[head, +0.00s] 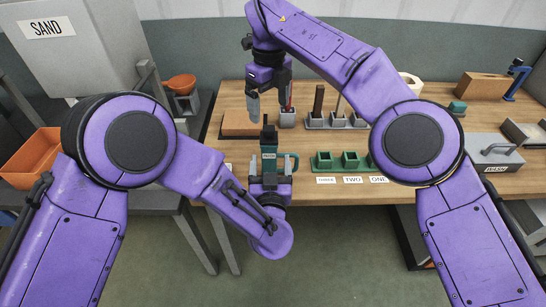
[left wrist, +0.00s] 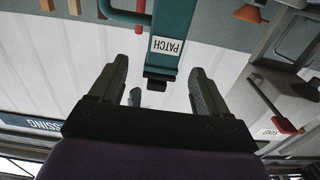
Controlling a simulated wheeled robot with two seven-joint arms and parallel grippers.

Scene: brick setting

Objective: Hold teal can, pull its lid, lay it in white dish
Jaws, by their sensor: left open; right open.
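The teal can (head: 270,160) with a PATCH label is at the table's near edge in the head view, with a side handle and a black piece on top. It also shows upside down in the left wrist view (left wrist: 172,25). My left gripper (head: 270,183) is open at the can's near side; in the left wrist view its fingers are spread to either side of the black piece, and I cannot tell whether they touch. My right gripper (head: 270,100) is open and empty, above and beyond the can. I cannot make out a white dish for certain.
Three green cups (head: 350,160) stand behind labels THREE, TWO and ONE. Grey holders (head: 335,121) and a wooden board (head: 240,123) lie behind. A pale ring-shaped thing (head: 411,83) is partly hidden by my right arm. A grey handled box (head: 490,150) is at the right.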

